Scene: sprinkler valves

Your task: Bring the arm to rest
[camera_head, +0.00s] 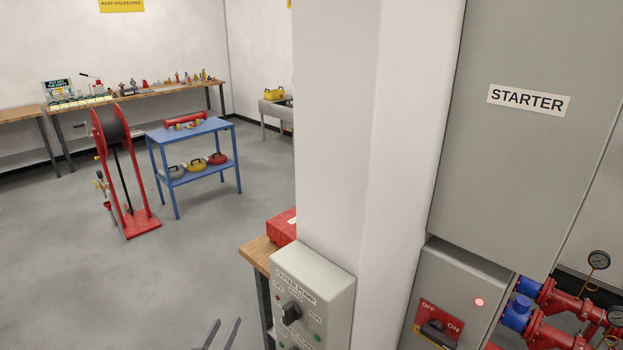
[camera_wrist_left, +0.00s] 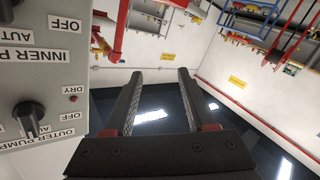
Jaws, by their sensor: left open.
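My left gripper (camera_head: 222,334) shows at the bottom edge of the head view, left of the grey pump control box (camera_head: 316,292). Its two fingers are apart with nothing between them. The rest of my left arm is out of the head view. My right gripper is in neither view.
A white column (camera_head: 345,120) and the grey starter cabinet (camera_head: 530,150) fill the right side. A wooden bench (camera_head: 258,254) with a red case (camera_head: 284,226) stands behind the control box. A red hose reel (camera_head: 125,180) and blue cart (camera_head: 190,133) stand farther off; floor between is clear.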

